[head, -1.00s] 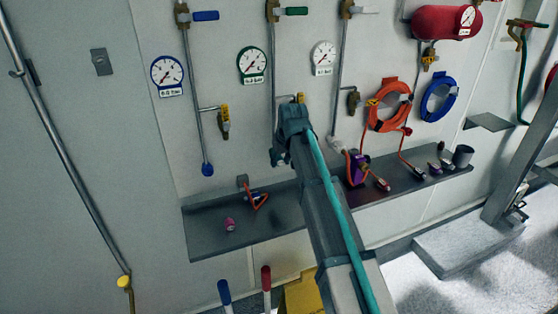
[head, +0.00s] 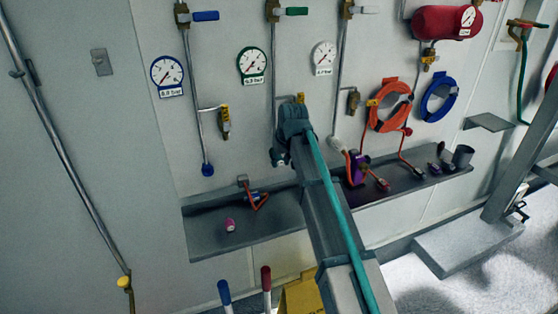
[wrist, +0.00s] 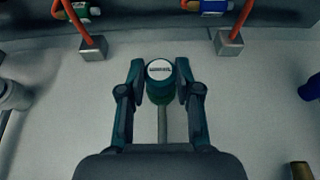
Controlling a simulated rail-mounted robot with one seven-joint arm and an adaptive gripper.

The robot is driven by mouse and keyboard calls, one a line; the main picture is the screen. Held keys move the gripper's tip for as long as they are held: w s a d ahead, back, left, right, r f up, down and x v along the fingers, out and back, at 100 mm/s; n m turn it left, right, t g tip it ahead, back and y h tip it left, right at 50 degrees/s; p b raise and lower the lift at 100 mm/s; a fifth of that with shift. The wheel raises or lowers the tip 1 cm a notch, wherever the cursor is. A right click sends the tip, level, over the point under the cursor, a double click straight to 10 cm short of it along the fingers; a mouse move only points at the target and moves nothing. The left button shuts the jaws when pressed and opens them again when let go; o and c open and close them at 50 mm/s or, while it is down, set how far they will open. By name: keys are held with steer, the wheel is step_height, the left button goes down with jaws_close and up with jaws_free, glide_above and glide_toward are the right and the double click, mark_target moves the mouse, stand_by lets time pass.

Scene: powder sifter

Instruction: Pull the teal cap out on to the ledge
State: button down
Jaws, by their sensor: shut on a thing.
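The teal cap (wrist: 160,92) has a round white label on its end and sits between the fingertips of my gripper (wrist: 160,72) in the wrist view. The fingers are shut on its sides. A grey pipe (wrist: 162,125) runs in line with the cap; I cannot tell whether the two are still joined. In the head view my arm hides the cap and most of the gripper at the wall. The grey ledge (head: 205,240) runs along the wall below, with my arm crossing in front of its middle.
A pink cap (head: 230,225) and a fitting on an orange tether (head: 257,200) lie on the ledge's left part. A purple part (head: 358,168), several small fittings and a grey cup (head: 462,156) stand on its right part. Gauges (head: 252,65) and pipes line the wall above.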

steer(key=shift+s+d, duration=0.25)
steer(key=shift+s, duration=0.15)
steer(key=shift+s+d+p, duration=0.25)
steer(key=shift+s+d, duration=0.15)
steer(key=shift+s, duration=0.4)
steer(key=shift+s+d+p, duration=0.2)
steer(key=shift+s+d, duration=0.15)
steer(key=shift+s, duration=0.4)
